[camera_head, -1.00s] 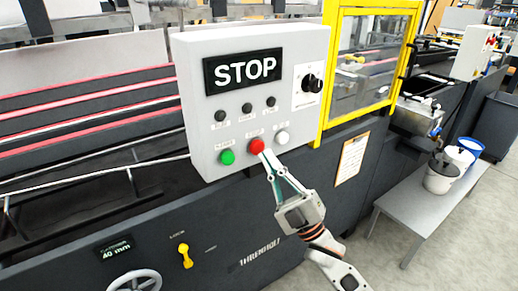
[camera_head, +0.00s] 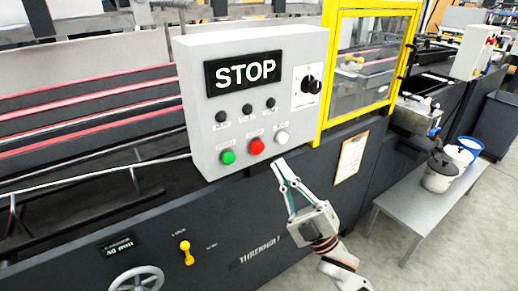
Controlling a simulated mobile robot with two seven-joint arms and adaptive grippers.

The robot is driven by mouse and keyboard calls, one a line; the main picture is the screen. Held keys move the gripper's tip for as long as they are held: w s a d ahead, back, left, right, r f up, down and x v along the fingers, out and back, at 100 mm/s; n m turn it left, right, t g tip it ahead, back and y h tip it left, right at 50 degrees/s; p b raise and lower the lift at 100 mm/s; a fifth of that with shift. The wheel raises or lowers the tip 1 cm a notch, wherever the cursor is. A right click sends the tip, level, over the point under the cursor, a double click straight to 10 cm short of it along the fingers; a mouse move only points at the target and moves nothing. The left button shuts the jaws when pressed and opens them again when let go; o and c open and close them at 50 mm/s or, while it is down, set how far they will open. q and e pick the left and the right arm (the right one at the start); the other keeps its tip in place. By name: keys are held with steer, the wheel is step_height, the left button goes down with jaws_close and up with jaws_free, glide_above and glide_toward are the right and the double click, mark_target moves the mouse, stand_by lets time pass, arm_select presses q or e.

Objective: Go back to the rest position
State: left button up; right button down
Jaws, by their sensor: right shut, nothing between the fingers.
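My right gripper (camera_head: 281,171) is shut and empty. It stands in front of the machine's dark side, just below the control box (camera_head: 205,90), and its tips are apart from the red button (camera_head: 256,147). The red button is now fully in view, between a green button (camera_head: 228,157) on its left and a white button (camera_head: 282,138) on its right. The display (camera_head: 243,73) on the box reads STOP. My left gripper is not in view.
A yellow-framed clear guard (camera_head: 326,75) stands right of the box. A yellow lever (camera_head: 186,252) and a handwheel (camera_head: 136,279) are on the machine's lower front. A grey bench (camera_head: 405,205) with buckets (camera_head: 440,173) is at the right, with open floor beside it.

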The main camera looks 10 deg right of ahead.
stand_by(0.3)
steer(key=s+d+f+m+g+h+p, duration=0.1)
steer(key=s+f+m+g+h+p, duration=0.25)
steer(key=f+m+h, duration=1.05)
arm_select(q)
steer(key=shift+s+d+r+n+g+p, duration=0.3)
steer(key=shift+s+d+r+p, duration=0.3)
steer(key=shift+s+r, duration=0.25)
arm_select(e)
steer(key=s+d+f+g+y, duration=0.1)
steer(key=s+f+g, duration=0.3)
steer(key=s+f, duration=0.4)
steer(key=s+f+g+y, duration=0.1)
steer(key=s+f+g, duration=0.4)
steer(key=s+f, duration=0.4)
step_height(320, 180, down, 6)
steer(key=shift+s+d+f, duration=0.1)
steer(key=shift+s+d, duration=0.05)
steer(key=shift+d, duration=0.2)
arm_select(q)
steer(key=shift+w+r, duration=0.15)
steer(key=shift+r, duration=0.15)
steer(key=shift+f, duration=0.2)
